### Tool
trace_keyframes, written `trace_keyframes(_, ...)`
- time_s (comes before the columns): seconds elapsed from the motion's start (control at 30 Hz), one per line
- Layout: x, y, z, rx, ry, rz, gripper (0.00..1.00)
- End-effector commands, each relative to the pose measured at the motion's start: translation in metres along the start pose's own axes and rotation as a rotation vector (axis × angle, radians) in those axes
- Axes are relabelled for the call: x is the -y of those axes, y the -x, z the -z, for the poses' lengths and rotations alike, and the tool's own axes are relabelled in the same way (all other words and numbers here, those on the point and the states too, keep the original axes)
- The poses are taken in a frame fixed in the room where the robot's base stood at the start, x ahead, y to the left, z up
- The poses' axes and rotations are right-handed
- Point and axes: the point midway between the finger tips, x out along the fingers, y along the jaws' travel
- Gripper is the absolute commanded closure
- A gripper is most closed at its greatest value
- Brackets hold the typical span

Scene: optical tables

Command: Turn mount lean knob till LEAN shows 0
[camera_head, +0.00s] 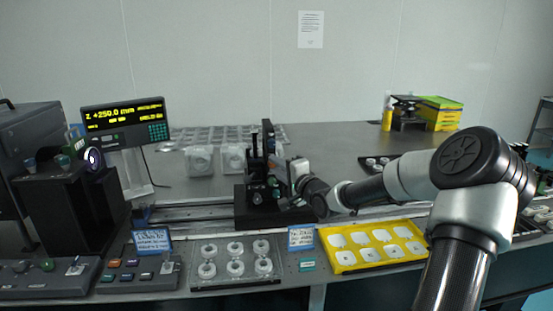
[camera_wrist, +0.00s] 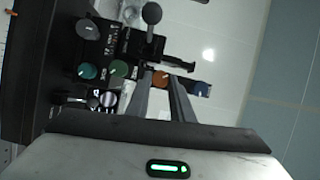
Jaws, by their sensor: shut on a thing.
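The black mount (camera_head: 256,180) stands on the rail carriage at the middle of the bench. My gripper (camera_head: 284,186) reaches it from the right. In the wrist view my gripper (camera_wrist: 160,82) has its two fingers on either side of a small orange knob (camera_wrist: 160,76) and is shut on it. A green knob (camera_wrist: 118,68), a teal knob (camera_wrist: 88,70) and a grey knob (camera_wrist: 87,28) lie to its left, a blue one (camera_wrist: 201,88) to its right. The readout (camera_head: 124,117) shows a Z line near +250.0 in yellow; its smaller text, including any LEAN value, is too small to read.
A black ball-ended lever (camera_wrist: 151,13) stands close above the fingers in the wrist view. In front of the rail are a clear tray of round parts (camera_head: 208,282) and a yellow tray (camera_head: 343,268). A control box with buttons (camera_head: 140,286) is at front left.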

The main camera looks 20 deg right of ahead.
Motion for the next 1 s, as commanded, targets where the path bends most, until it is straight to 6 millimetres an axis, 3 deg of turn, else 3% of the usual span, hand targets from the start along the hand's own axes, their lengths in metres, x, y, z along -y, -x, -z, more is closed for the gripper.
trace_keyframes(0.6,0.0071,-0.0012,-0.0030,0.001,0.533,-0.219,1.00)
trace_keyframes(1.0,0.0075,-0.0018,-0.0045,0.001,0.754,-0.311,1.00)
